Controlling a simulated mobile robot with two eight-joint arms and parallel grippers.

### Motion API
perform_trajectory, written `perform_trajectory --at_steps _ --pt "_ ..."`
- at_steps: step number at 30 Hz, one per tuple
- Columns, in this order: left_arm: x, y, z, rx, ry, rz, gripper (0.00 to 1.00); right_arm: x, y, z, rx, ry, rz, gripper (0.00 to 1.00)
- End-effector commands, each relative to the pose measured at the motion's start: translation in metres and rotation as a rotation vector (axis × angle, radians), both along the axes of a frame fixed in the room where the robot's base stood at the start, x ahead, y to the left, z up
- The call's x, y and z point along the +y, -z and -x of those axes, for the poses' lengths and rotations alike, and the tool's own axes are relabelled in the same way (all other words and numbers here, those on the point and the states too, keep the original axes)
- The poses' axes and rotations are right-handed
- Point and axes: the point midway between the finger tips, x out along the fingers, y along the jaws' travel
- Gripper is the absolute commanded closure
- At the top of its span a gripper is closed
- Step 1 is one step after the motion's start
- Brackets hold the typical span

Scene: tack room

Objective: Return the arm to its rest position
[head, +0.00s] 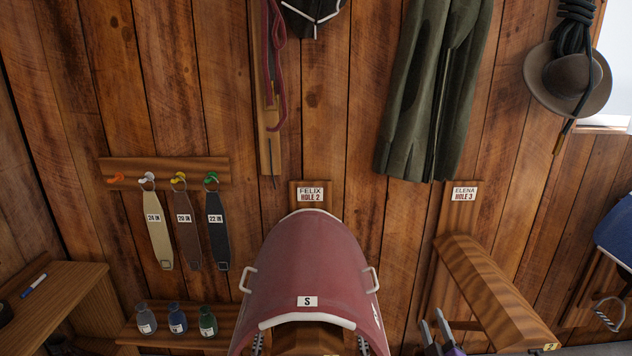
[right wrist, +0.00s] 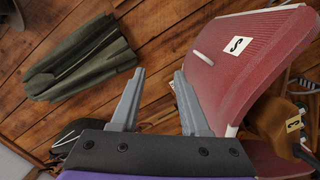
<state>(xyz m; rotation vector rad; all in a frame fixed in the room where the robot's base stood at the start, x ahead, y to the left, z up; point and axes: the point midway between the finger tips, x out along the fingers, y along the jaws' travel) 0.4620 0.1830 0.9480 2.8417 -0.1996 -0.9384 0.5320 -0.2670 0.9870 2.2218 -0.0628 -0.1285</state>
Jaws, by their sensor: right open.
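My right gripper (head: 433,330) shows at the bottom of the head view, right of the red saddle pad. In the right wrist view its two grey fingers (right wrist: 155,105) stand apart with nothing between them, so it is open and empty. The red pad (head: 318,260), marked S, is draped over a rack under the Felix Hole 2 sign (head: 311,194). It also shows in the right wrist view (right wrist: 250,60), to the right of the fingers and apart from them. My left gripper is not in view.
A bare wooden rack (head: 490,285) juts out under the Elena Hole 3 sign (head: 464,194), close to my right gripper. A green coat (head: 430,90) hangs above. Straps (head: 187,232) hang at left, over a shelf with bottles (head: 177,318). A wooden desk (head: 55,295) stands far left.

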Motion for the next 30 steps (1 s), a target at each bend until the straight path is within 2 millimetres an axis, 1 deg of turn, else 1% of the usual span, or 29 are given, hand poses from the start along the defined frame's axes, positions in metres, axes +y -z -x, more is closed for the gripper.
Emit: perform_trajectory --at_steps 1,3,5,6,8,9,11,12,14,15,18,21,24,30 --pt "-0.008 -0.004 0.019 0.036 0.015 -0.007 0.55 0.0 -0.009 0.015 0.045 0.05 -0.071 0.55" --pt "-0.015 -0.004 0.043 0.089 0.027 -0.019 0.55 -0.001 -0.011 0.037 0.12 0.123 -0.172 0.55" --pt "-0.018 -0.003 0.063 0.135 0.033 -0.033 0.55 0.001 -0.008 0.058 0.191 0.18 -0.26 0.55" --pt "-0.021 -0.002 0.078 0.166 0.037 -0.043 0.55 0.003 -0.005 0.074 0.241 0.216 -0.317 0.55" --pt "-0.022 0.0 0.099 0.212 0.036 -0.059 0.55 0.01 0.001 0.099 0.321 0.263 -0.402 0.55" --pt "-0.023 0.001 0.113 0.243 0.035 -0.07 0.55 0.015 0.007 0.118 0.377 0.293 -0.458 0.55" --pt "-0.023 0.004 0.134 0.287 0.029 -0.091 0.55 0.025 0.016 0.147 0.467 0.333 -0.539 0.55" --pt "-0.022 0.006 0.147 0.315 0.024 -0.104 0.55 0.033 0.022 0.166 0.528 0.357 -0.588 0.55" --pt "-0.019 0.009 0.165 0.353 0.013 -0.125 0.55 0.045 0.031 0.195 0.616 0.386 -0.655 0.55" --pt "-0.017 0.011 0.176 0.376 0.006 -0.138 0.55 0.054 0.037 0.213 0.672 0.402 -0.697 0.55" --pt "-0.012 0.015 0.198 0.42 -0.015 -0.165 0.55 0.072 0.048 0.25 0.79 0.428 -0.771 0.55" --pt "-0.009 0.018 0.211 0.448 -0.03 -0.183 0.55 0.084 0.055 0.275 0.87 0.443 -0.816 0.55" --pt "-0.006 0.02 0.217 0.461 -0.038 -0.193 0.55 0.09 0.058 0.286 0.908 0.45 -0.838 0.55" --pt "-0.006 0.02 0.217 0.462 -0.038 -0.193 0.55 0.09 0.058 0.287 0.91 0.45 -0.838 0.55"
